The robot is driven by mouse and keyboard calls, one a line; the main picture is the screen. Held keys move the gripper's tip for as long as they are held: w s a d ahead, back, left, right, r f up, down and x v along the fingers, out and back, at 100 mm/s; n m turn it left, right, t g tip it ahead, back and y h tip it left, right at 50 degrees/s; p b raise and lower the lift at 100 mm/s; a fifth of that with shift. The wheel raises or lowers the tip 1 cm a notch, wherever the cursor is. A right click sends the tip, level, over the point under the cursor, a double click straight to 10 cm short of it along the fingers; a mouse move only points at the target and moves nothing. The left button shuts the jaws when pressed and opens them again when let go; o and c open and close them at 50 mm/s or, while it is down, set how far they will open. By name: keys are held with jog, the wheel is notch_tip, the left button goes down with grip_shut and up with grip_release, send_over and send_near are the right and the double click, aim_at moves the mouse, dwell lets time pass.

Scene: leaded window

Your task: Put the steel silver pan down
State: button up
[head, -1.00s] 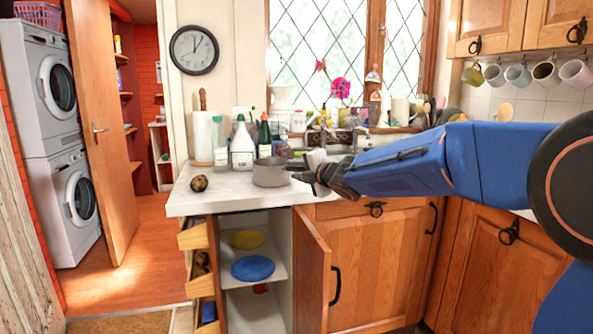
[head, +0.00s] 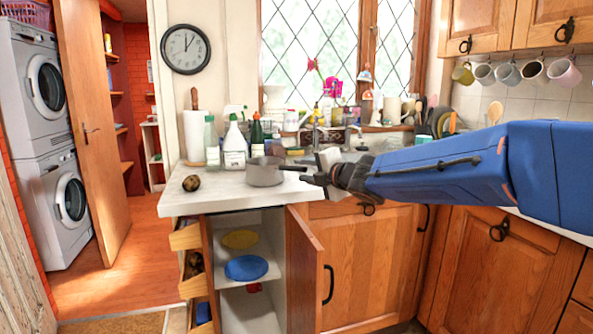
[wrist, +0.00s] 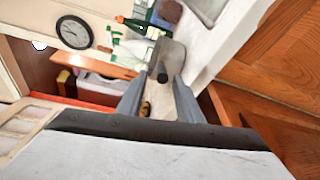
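The steel silver pan (head: 264,173) stands upright on the white countertop (head: 225,197), near its left part. Its handle points right, toward my gripper (head: 320,172). My gripper is just right of the handle's end, with its fingers apart and nothing held. In the wrist view, the pan (wrist: 172,57) lies beyond the fingertips and its dark handle end points at my gripper (wrist: 158,92). The fingers are spread, and the handle end appears just ahead of the gap between them.
Bottles, including a white spray bottle (head: 235,148), stand behind the pan. A round brown object (head: 191,183) lies left of it on the counter. Below, a cupboard door (head: 304,270) stands open, with a blue plate (head: 246,267) inside. Drawers are pulled out at left.

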jog(key=shift+v, duration=1.55)
jog(key=s+d+f+m+g+h, duration=0.1)
jog(key=s+d+f+m+h, duration=0.35)
jog(key=s+d+m, duration=0.5)
jog(key=s+d+f+m+h, duration=0.45)
jog(key=s+d+m, duration=0.2)
jog(key=d, duration=0.55)
jog(key=s+f+m+g, duration=0.2)
jog(key=s+f, duration=0.3)
jog(key=s, duration=0.3)
jog(key=s+d+f+m+g, duration=0.1)
jog(key=s+f+m+g, duration=0.2)
jog(key=s, duration=0.6)
jog(key=s+d+f+m+g, duration=0.1)
jog(key=s+f+m+g, duration=0.1)
jog(key=s+f+m, duration=0.4)
jog(key=shift+s+d+f+g, duration=0.15)
jog(key=shift+s+f+g, duration=0.25)
jog(key=shift+s+f, duration=0.7)
jog(key=shift+r, duration=0.15)
